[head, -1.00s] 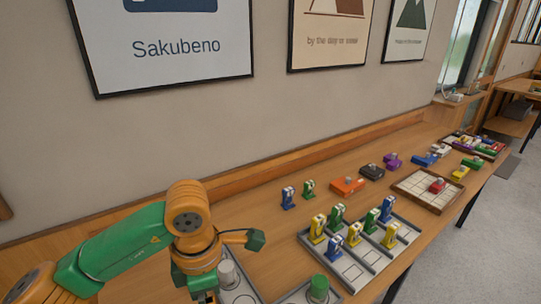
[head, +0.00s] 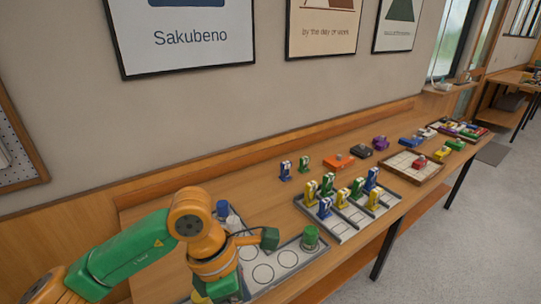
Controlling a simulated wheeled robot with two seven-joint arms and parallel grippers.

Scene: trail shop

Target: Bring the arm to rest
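My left arm comes in from the lower left, green and orange, bent at an orange joint. Its gripper end (head: 218,288) points down over the near end of a grey tray with round spots (head: 262,272). The fingertips are hidden or cut off at the bottom edge, so I cannot tell whether they are open or what is between them. A green-capped container (head: 310,238) stands at the tray's right end. A blue-capped container (head: 223,210) stands behind my arm, partly hidden. Something yellow (head: 199,298) shows at the bottom edge by the gripper. My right gripper is not in view.
A grey rack (head: 345,228) holds several blue, green and yellow pieces. Farther along are an orange block (head: 338,161) and a gridded wooden tray (head: 398,165). The wall bounds the table's back.

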